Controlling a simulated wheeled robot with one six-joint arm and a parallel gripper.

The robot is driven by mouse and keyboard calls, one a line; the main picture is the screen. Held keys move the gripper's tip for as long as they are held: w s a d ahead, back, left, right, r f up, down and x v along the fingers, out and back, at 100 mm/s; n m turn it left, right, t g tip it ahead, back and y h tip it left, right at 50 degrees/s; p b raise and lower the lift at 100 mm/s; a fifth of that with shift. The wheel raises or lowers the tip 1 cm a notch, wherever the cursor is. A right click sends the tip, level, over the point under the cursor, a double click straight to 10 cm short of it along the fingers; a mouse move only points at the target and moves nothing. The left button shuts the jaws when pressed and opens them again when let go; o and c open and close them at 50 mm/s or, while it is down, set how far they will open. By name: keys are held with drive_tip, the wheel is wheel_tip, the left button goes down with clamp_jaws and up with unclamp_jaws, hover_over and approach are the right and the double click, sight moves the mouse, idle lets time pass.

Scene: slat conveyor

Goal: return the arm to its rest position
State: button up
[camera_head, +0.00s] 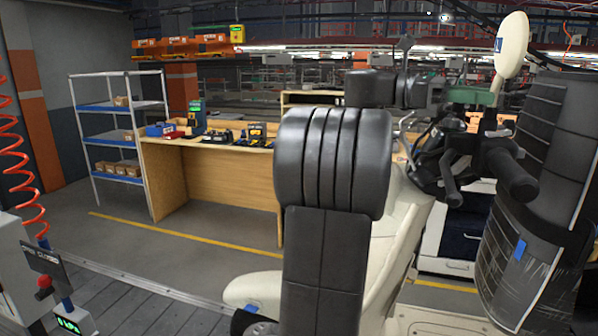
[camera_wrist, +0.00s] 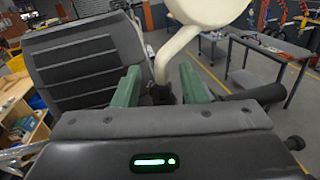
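My gripper (camera_head: 474,97) is at the upper right of the head view, in front of a cream scooter-like vehicle (camera_head: 405,215). In the wrist view its two green fingers (camera_wrist: 159,78) stand apart, with a clear gap on either side of a cream mirror stem (camera_wrist: 172,52). I see nothing clamped between them; whether the stem runs between the fingers or just beyond them I cannot tell. My black arm rises through the middle of the head view and bends right toward the gripper, hiding part of the vehicle.
The cream mirror (camera_head: 511,45), black handlebar grip (camera_head: 512,168) and a ribbed black panel (camera_head: 540,130) crowd close around my gripper. A wooden workbench (camera_head: 215,185) and a shelf rack (camera_head: 112,130) stand at left. Open floor lies before them. A grey table (camera_wrist: 268,65) stands beyond, at right.

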sight(494, 108)
drive_tip(key=x, duration=0.3)
drive_tip(key=shift+s+d, duration=0.1)
drive_tip(key=shift+s, duration=0.05)
drive_tip(key=shift+n+t+h, duration=0.3)
drive_tip(key=shift+n+t, duration=0.2)
drive_tip(key=shift+t, duration=0.2)
drive_tip(key=shift+a+n+t+h, duration=0.2)
drive_tip(key=shift+n+t+h, duration=0.3)
drive_tip(key=shift+t, duration=0.4)
drive_tip(key=shift+d+n+t, duration=0.15)
drive_tip(key=shift+n+t, duration=0.65)
drive_tip(key=shift+t, duration=0.3)
drive_tip(key=shift+n+t+h, duration=0.3)
drive_tip(key=shift+n+t, duration=1.4)
drive_tip(key=shift+t, duration=0.9)
drive_tip(key=shift+d+n+t, duration=0.1)
drive_tip(key=shift+n+t, duration=0.7)
drive_tip(key=shift+t, duration=0.3)
drive_tip(key=b+v, duration=0.2)
drive_tip(key=v, duration=0.5)
drive_tip(key=shift+a+r, duration=0.1)
drive_tip(key=shift+a, duration=0.15)
